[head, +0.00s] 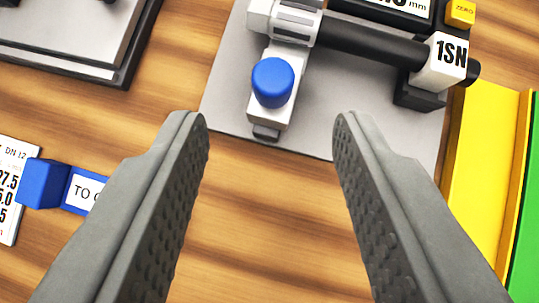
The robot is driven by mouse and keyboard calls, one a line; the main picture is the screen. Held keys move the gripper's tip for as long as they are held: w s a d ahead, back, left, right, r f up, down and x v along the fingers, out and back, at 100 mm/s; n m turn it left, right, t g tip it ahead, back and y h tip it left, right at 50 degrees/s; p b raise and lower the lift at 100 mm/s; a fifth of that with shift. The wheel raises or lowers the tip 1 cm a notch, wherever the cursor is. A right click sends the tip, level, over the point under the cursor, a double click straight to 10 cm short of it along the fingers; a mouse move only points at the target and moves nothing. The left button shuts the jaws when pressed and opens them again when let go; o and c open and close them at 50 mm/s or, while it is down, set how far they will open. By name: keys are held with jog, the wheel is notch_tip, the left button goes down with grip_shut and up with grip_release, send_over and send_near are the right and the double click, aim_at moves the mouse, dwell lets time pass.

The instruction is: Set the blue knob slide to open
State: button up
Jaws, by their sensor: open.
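The blue knob (272,82) is a rounded cap on a white slide block (271,119) at the upper middle of the view. The slide sits on a grey plate (222,103) and joins a white and grey clamp piece (283,22) on a dark rod. I cannot tell from this view which setting the slide is in. My gripper (268,125) is open and empty, with one finger on each side in the picture. The knob lies beyond the fingertips, between their lines, and no finger touches it.
A dark rod (370,45) runs right to a white block marked 1SN (440,62). A yellow ZERO button (461,12) is at upper right. Yellow (483,170) and green (528,215) pieces stand at right. A blue block (42,184) and printed card (12,160) lie left. Bare wood lies between the fingers.

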jog(key=v, duration=1.1)
jog(key=s+d+r+t, duration=0.1)
jog(key=s+t, duration=0.7)
jog(key=s, duration=1.5)
jog(key=shift+d+n, duration=0.25)
jog(key=shift+n, duration=0.05)
